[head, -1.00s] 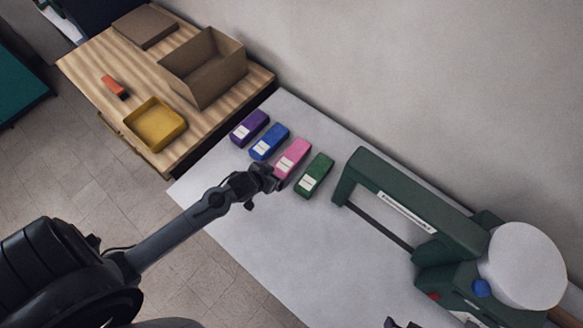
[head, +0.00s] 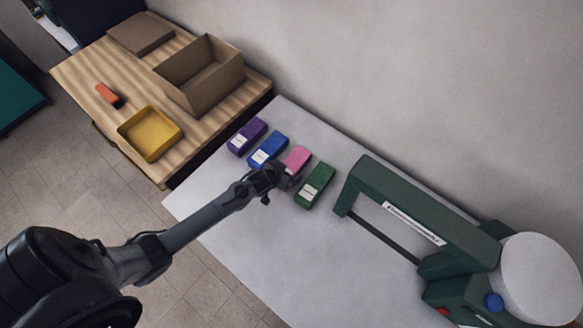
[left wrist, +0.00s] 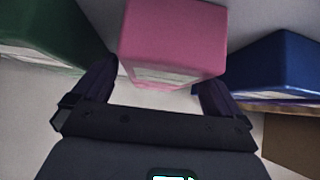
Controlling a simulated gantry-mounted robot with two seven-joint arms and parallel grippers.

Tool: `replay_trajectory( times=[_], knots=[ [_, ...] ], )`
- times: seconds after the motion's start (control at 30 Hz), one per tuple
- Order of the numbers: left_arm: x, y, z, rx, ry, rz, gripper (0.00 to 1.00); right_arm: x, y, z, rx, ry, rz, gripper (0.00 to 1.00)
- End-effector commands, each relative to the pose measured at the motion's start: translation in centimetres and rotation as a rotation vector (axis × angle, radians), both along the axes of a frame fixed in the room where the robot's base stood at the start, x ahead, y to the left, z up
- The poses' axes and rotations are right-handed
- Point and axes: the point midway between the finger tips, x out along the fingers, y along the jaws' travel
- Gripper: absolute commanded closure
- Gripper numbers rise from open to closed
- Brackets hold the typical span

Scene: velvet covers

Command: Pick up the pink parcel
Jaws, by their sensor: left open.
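The pink parcel (head: 298,158) lies on the grey table in a row, between the blue parcel (head: 267,150) and the green parcel (head: 315,185). My left gripper (head: 278,178) is at the near end of the pink parcel and covers part of it. In the left wrist view the pink parcel (left wrist: 175,38) lies ahead of and partly between the two fingers of my open left gripper (left wrist: 157,78). A pale label shows on the parcel's near part. The green parcel (left wrist: 40,35) and the blue parcel (left wrist: 280,72) flank the fingers closely. My right gripper is not in view.
A purple parcel (head: 247,136) lies beyond the blue one. A dark green machine (head: 420,215) with a white round top stands on the right. A wooden table (head: 85,75) at upper left holds a cardboard box (head: 205,85), a yellow tray (head: 150,134) and an orange item (head: 108,94).

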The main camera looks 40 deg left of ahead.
Motion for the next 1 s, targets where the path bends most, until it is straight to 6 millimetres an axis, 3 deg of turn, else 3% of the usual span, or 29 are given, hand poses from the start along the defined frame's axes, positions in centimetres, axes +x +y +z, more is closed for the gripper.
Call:
replay_trajectory(
  times=[0.13,0.47,0.9,1.0],
  knots=[
    [1.06,0.07,-1.16,0.000,0.001,0.001,0.00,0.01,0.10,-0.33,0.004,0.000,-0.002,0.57],
    [1.43,0.08,-1.46,0.000,0.000,0.000,0.00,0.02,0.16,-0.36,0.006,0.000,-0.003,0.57],
    [1.40,0.09,-1.45,0.000,0.000,0.000,0.64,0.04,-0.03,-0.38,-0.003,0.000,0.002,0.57],
    [1.50,0.10,-1.33,-0.001,-0.003,0.001,0.66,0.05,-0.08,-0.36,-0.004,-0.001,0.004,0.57]
  ],
)
